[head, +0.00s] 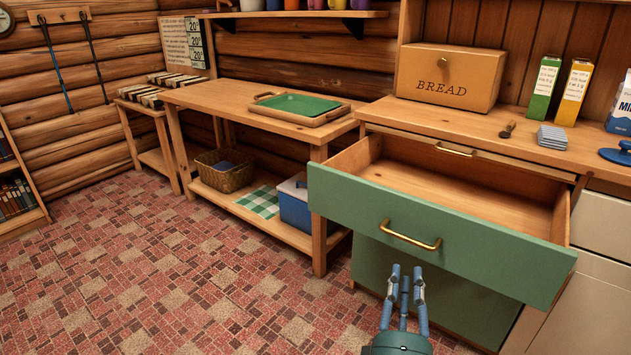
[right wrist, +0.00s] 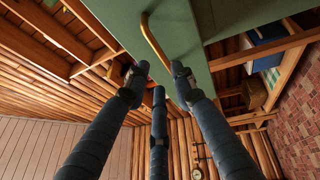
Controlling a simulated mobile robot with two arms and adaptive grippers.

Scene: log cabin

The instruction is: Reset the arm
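My right gripper (head: 406,277) is in front of the green cabinet, just below the brass handle (head: 410,236) of the pulled-out green drawer (head: 450,225). Its fingers are spread apart with nothing between them. In the right wrist view the gripper (right wrist: 157,78) also shows open, with the brass handle (right wrist: 158,45) beyond the fingertips and apart from them. The drawer stands open and its visible inside is empty. My left gripper is not in view.
The counter holds a bread box (head: 448,77), two cartons, a stack of grey coasters (head: 553,137) and a milk carton (head: 621,108). A wooden table (head: 215,95) with a green tray (head: 298,104) stands left of the drawer. The tiled floor (head: 180,270) at left is clear.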

